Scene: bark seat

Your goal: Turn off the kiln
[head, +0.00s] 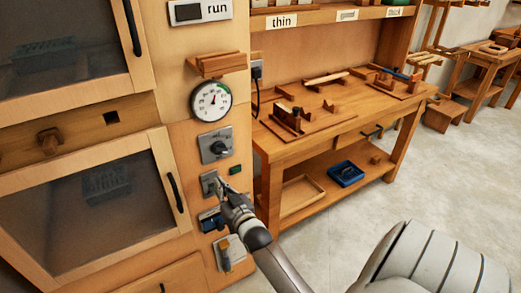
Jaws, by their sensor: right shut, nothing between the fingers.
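The kiln is a tall wooden cabinet with two windowed doors; its upper door (68,97) and lower door (85,200) both look shut. Its control column holds a round dial gauge (211,101), a black knob on a grey plate (217,146), a small grey switch plate (208,183) and a dark green lamp or button (235,170). My right gripper (220,184) is shut and empty, its tip at the switch plate; I cannot tell if it touches. The gripper partly hides the switch. My left gripper is out of view.
A workbench (280,150) with wooden jigs and a blue tray (346,174) stands close right.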

